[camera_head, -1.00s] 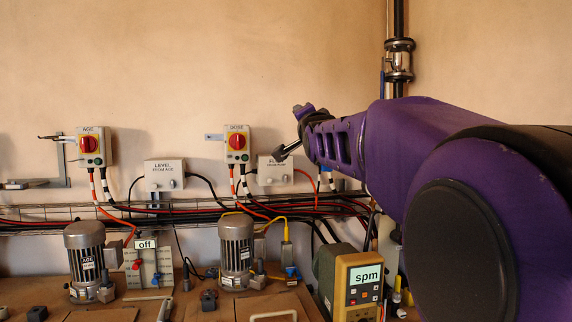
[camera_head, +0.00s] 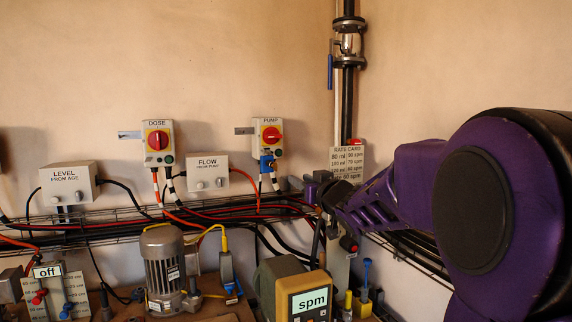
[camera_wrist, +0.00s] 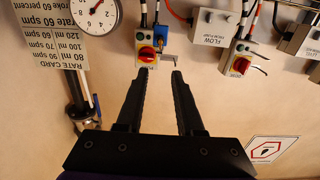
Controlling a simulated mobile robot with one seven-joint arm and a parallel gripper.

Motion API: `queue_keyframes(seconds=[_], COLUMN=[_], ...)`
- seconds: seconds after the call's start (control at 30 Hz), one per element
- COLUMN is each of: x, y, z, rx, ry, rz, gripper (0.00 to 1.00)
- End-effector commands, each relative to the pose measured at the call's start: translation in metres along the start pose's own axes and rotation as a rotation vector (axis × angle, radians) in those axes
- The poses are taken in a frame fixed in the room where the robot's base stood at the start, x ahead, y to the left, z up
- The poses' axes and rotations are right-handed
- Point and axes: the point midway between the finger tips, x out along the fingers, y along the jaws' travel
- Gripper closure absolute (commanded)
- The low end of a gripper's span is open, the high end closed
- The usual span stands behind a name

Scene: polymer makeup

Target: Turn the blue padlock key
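The blue padlock (camera_head: 267,164) hangs at the lower part of the grey PUMP switch box (camera_head: 269,136), which has a red rotary knob on yellow. In the wrist view, which is upside down, the padlock (camera_wrist: 160,36) shows beside the box (camera_wrist: 149,46), beyond my fingertips. Its key is too small to make out. My gripper (camera_wrist: 162,76) is open and empty, its two black fingers apart and pointing toward the PUMP box without touching it. In the head view my gripper (camera_head: 316,188) is right of and below the padlock, partly hidden by my purple arm.
The DOSE switch (camera_head: 158,143) and FLOW box (camera_head: 208,173) are on the wall to the left. A cable tray (camera_head: 110,228) crosses below. A rate card (camera_head: 346,160) and a vertical pipe (camera_head: 347,95) are near my arm. The spm unit (camera_head: 304,298) stands below.

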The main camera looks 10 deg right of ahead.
Motion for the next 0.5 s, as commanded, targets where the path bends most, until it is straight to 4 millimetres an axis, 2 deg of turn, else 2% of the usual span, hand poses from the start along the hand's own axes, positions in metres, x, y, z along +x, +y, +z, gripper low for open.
queue_keyframes(seconds=[0.17, 0.5], x=[0.024, 0.095], y=[0.000, 0.000], z=[0.002, 0.001], rx=[0.001, 0.003], ry=[-0.001, 0.000], rz=[-0.001, -0.001], gripper=[0.64, 0.64])
